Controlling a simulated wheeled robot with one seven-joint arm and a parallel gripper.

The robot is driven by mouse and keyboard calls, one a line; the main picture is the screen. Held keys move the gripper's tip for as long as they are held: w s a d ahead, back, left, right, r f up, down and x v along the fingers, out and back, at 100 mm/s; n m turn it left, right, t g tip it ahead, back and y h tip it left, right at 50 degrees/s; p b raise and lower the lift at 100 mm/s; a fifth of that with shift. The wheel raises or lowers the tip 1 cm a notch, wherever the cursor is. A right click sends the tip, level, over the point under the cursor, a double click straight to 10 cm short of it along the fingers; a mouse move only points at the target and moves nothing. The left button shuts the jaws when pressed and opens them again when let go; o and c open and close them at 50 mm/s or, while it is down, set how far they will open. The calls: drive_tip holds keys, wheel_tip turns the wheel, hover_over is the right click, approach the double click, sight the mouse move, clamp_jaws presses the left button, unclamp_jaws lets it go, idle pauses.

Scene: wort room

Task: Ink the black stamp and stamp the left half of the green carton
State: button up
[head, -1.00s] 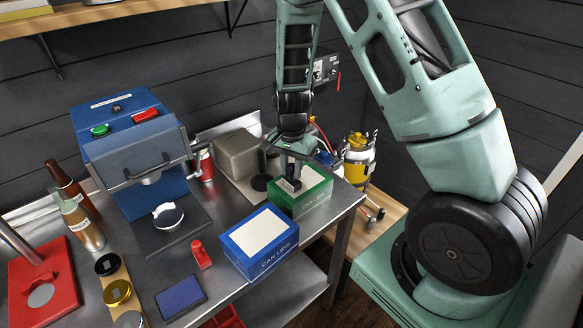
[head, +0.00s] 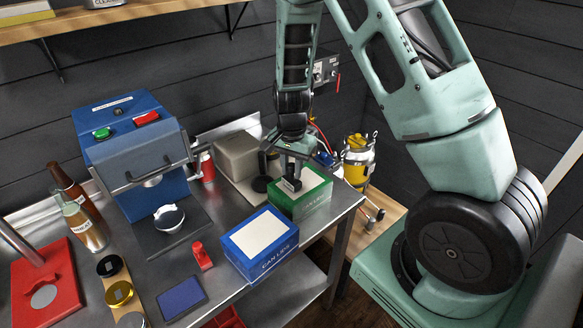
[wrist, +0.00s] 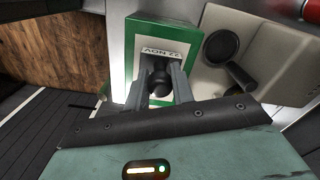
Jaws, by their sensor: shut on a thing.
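The green carton (head: 310,204) stands near the table's right end, with a pale panel on top; it also shows in the wrist view (wrist: 150,18). My gripper (head: 290,168) points down over it. It is shut on the black stamp (head: 291,185), whose round dark knob (wrist: 160,82) sits between my fingers in the wrist view. The stamp is upright, over the carton's top, but I cannot tell whether it touches. A white strip reading "22 NOV" shows just beyond the knob. The blue ink pad (head: 181,298) lies at the table's front.
A blue carton (head: 260,240) stands left of the green one. A red stamp (head: 202,256) stands beside it. A grey box-like device (head: 238,155) is close behind the green carton. A blue machine (head: 135,150) and bottles (head: 82,222) are at the left. A yellow canister (head: 357,165) stands at the right.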

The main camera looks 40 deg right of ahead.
drive_tip(key=shift+r+p, duration=2.35)
drive_tip(key=shift+r, duration=0.75)
drive_tip(key=shift+f, duration=0.1)
